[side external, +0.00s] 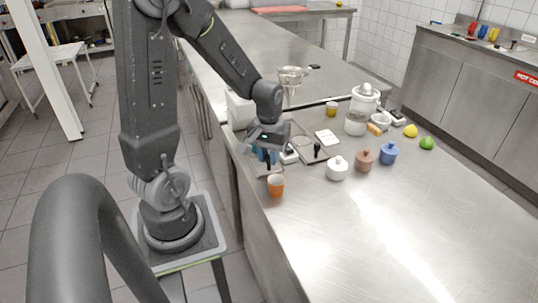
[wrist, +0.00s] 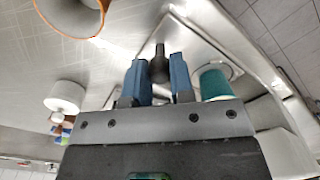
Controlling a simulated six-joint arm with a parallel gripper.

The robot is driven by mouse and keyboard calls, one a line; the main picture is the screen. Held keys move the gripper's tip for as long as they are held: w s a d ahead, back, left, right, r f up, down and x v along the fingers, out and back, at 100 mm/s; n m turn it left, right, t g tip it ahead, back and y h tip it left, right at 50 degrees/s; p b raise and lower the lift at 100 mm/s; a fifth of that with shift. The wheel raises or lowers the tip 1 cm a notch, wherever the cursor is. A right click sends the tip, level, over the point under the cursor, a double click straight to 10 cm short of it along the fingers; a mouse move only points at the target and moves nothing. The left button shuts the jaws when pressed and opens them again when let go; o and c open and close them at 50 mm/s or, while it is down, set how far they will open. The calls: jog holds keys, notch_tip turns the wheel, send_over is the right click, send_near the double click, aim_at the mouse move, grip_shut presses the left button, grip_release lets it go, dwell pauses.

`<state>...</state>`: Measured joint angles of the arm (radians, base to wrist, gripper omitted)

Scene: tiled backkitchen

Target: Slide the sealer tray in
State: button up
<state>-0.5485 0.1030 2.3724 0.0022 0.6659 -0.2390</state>
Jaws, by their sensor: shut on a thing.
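The sealer tray is a flat metal plate that shows in the wrist view (wrist: 195,42) with a round opening. A teal cup (wrist: 213,84) sits in or over that opening; I cannot tell how deep. A dark knob-shaped handle (wrist: 158,66) stands between the two blue fingers of my gripper (wrist: 157,80), which are shut on it. In the side view my gripper (side external: 266,156) is low over the counter's left edge and hides most of the tray and the cup. The white sealer body (side external: 240,110) stands behind my gripper.
An orange cup (side external: 276,186) stands close in front of my gripper. A white jar (side external: 337,168), brown jar (side external: 364,160) and blue jar (side external: 388,153) stand to the right. A black-knobbed metal piece (side external: 317,150) lies nearby. The counter's front right is clear.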

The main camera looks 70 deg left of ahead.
grip_shut()
jog(key=shift+a, duration=0.1)
jog(key=a, duration=0.4)
jog(key=shift+a, duration=0.4)
jog(key=o, duration=0.7)
grip_release()
